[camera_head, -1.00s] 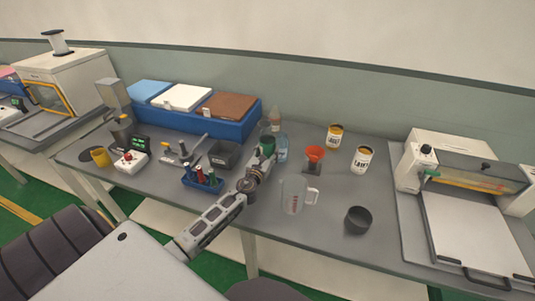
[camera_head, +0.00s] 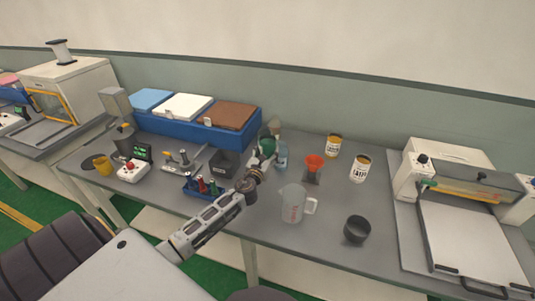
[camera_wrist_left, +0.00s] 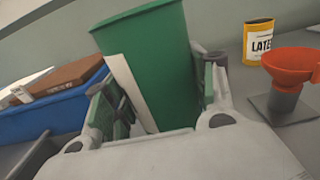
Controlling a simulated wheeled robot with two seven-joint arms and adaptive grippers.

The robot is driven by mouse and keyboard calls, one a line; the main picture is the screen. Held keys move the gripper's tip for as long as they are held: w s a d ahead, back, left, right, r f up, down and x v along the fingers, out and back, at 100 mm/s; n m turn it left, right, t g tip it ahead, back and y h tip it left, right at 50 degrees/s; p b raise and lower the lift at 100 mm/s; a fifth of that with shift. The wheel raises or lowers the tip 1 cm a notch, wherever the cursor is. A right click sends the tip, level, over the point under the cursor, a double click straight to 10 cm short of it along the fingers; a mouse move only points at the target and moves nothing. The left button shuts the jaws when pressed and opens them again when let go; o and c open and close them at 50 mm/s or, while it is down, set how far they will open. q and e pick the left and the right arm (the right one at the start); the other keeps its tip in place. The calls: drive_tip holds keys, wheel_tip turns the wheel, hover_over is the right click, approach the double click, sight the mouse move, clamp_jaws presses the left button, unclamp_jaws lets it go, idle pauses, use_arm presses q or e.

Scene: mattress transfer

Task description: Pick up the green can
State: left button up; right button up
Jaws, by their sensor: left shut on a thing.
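The green can (camera_head: 267,146) is near the back of the table in the head view, partly hidden behind my left gripper. In the left wrist view the green can (camera_wrist_left: 158,65) fills the middle and looks slightly tilted. My left gripper (camera_head: 264,158) is shut on it, with a finger on each side of the can in the wrist view (camera_wrist_left: 160,105). The can's base is hidden, so I cannot tell whether it touches the table. My right gripper is not in view.
A clear bottle (camera_head: 282,157) stands close to the right of the can. An orange funnel (camera_head: 314,162), a measuring jug (camera_head: 292,204) and a black cup (camera_head: 357,230) are further right. A blue bin (camera_head: 185,129) and a dark box (camera_head: 223,163) are to the left.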

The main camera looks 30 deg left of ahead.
use_arm(q)
drive_tip(key=shift+r, duration=0.35)
idle(0.7)
